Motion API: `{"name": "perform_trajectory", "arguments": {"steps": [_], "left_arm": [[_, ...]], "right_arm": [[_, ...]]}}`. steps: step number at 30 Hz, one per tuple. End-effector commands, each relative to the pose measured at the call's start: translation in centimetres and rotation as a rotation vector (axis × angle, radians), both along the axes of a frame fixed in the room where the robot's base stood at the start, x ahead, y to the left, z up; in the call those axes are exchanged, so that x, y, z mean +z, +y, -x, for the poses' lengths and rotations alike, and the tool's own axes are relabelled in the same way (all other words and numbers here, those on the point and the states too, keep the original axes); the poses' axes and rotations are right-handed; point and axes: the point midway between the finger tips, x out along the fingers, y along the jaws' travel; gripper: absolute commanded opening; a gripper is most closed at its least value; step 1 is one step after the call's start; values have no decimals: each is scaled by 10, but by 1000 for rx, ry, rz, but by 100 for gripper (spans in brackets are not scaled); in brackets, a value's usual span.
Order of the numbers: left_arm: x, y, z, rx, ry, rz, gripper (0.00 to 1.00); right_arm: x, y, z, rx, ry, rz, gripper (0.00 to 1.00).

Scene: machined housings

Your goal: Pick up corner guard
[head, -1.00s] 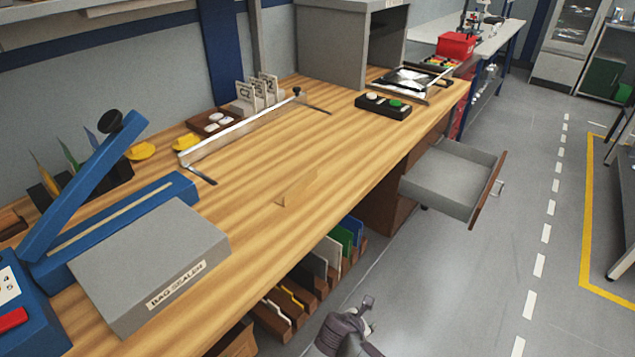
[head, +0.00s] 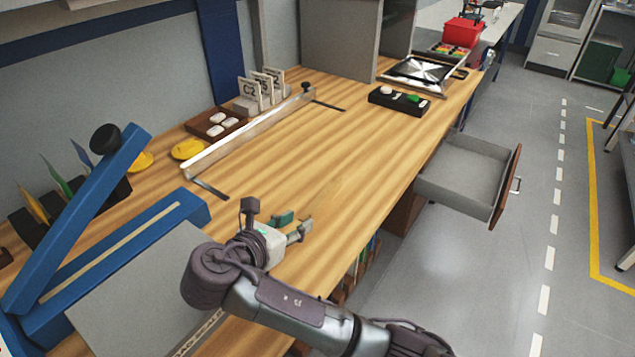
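My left gripper is not in view.
A blue bag sealer (head: 100,235) with a grey box stands at left. A metal rail (head: 250,132) lies behind the tan piece. A black button box (head: 399,100) is farther back. An open drawer (head: 462,172) juts out at right. The middle bench is clear.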

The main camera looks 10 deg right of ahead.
Motion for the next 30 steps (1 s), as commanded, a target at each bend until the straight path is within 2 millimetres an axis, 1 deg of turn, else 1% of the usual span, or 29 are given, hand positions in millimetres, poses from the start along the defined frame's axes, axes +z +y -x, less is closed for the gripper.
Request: {"name": "perform_trajectory", "arguments": {"steps": [1, 2, 5, 9, 12, 13, 17, 20, 22, 25, 30], "left_arm": [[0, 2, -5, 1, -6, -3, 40], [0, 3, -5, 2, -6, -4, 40], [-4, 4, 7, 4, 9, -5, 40], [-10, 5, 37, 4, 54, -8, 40], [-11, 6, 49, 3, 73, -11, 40], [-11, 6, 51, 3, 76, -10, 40], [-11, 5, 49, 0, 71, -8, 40], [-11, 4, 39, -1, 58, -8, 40], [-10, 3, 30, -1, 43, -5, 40], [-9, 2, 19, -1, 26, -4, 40], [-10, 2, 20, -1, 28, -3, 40]], "right_arm": [[1, 6, 2, 8, 1, -13, 34], [2, 8, 2, 10, 1, -16, 34], [-2, 5, -5, 15, 0, -18, 34], [-12, -12, -23, 10, 1, -16, 34], [-19, -24, -37, 11, 1, -19, 34], [-21, -27, -41, 11, 1, -19, 34], [-28, -37, -53, 12, 1, -19, 34], [-30, -41, -58, 13, 1, -21, 34], [-32, -43, -61, 13, 1, -20, 34], [-36, -50, -71, 12, 2, -19, 34], [-46, -65, -90, 13, 2, -19, 34]]}}
